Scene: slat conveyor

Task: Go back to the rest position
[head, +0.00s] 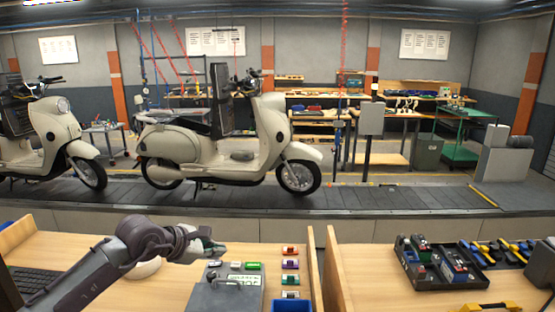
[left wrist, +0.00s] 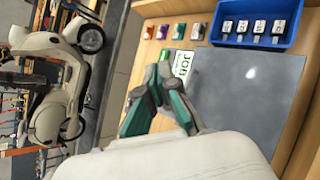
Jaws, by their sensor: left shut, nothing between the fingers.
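My left gripper (head: 219,249) is over the left bench, above and beside the grey box (head: 228,294). In the left wrist view its fingers (left wrist: 163,72) are together with nothing between them, close to a white-and-green card (left wrist: 183,64) reading JOB. The grey surface (left wrist: 245,85) fills the right of that view. My right gripper is in neither view.
Several small coloured pieces (head: 290,265) stand in a row near a blue bin (head: 291,305). A keyboard (head: 35,280) lies at the left. A dark tray (head: 440,264) with parts is on the right bench. Behind, cream scooters (head: 200,150) stand on the slat conveyor (head: 370,197).

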